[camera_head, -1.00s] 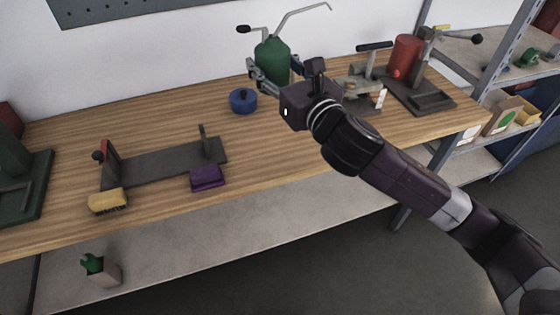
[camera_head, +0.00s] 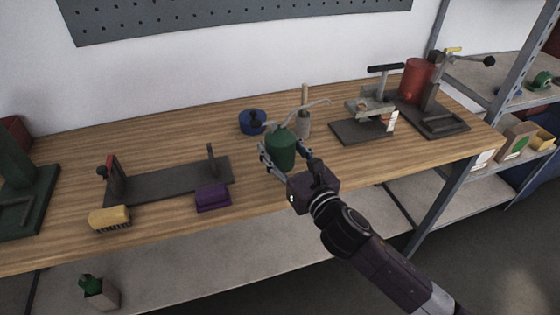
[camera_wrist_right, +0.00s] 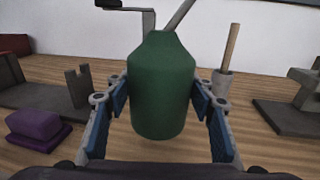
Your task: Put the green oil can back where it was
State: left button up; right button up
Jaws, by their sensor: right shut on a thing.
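In the right wrist view the can (camera_wrist_right: 163,85) fills the middle, between the blue-padded fingers of the gripper (camera_wrist_right: 163,112). Its base looks at or just above the wood; I cannot tell whether it touches. My left gripper is not in view.
A purple block (camera_head: 213,197) and a dark fixture (camera_head: 170,180) lie to the left. A press (camera_head: 365,120) stands to the right.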

aim_at(287, 169)
jog(key=shift+f+b, duration=0.3)
jog(key=shift+f, duration=1.6)
jog(key=shift+f, duration=0.2)
jog(key=o, duration=1.5)
jog(key=shift+c, duration=0.2)
jog(key=shift+r, duration=0.25)
jog(key=shift+s+d+f, duration=0.1)
jog(key=shift+s+d, duration=0.05)
jog(key=shift+s, duration=0.2)
jog(key=b+v, duration=0.1)
jog(key=v, duration=1)
jog(key=shift+s, duration=0.15)
